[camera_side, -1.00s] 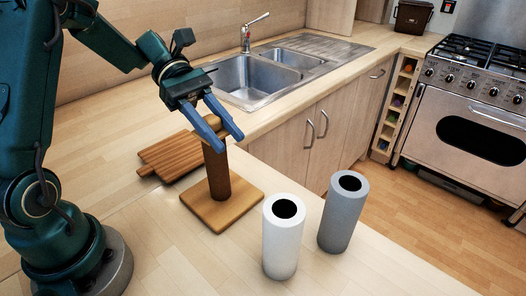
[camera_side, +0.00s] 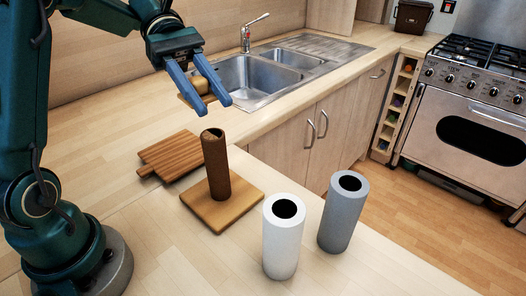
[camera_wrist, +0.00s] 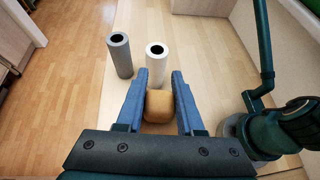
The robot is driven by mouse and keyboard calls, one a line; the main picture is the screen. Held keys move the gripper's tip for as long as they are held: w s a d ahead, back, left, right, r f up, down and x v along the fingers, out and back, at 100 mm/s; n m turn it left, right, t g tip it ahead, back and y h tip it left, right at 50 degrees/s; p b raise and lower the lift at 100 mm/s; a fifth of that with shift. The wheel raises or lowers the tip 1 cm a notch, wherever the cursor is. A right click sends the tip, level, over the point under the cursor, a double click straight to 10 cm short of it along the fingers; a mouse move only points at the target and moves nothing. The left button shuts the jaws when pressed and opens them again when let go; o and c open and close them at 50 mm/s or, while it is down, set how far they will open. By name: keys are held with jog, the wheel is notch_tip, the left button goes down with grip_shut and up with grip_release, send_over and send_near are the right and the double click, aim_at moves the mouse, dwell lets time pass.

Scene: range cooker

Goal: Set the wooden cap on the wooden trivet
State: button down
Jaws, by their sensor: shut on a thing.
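My gripper (camera_side: 212,107) is shut on the wooden cap (camera_side: 201,84), a small light-brown block held between the blue fingers. The cap is in the air, above and slightly left of the brown roll on its stand. In the wrist view, the cap (camera_wrist: 159,106) sits between both fingers (camera_wrist: 158,79). The wooden trivet (camera_side: 171,156) is a slatted brown board lying flat on the counter, left of and behind the roll stand. Its visible top is bare. The trivet is not in the wrist view.
The dark brown roll (camera_side: 216,166) stands upright on a square wooden base (camera_side: 243,200). A white cylinder (camera_side: 282,242) and a grey cylinder (camera_side: 341,217) stand at front right. The sink (camera_side: 250,78) lies behind.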

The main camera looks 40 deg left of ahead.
jog(key=s+a+f+m+g+y, duration=0.8)
jog(key=s+a+f+m+g, duration=0.25)
jog(key=m, duration=0.25)
jog(key=s+a+m+t+y, duration=0.1)
jog(key=a+m+y, duration=0.8)
jog(key=a+y, duration=0.1)
jog(key=w+a+r+m+t+y, duration=0.2)
jog(key=w+a+m+t+y, duration=0.1)
jog(key=a+m+t+y, duration=0.35)
jog(key=m, duration=0.2)
send_over(168, 149)
jog(key=shift+h, duration=0.45)
notch_tip(168, 149, down, 7)
jog(key=shift+r, duration=0.1)
jog(key=shift+n, duration=0.25)
jog(key=shift+f, duration=2.05)
jog(key=c, duration=0.5)
grip_release()
jog(key=shift+f, duration=0.1)
jog(key=shift+c, duration=0.2)
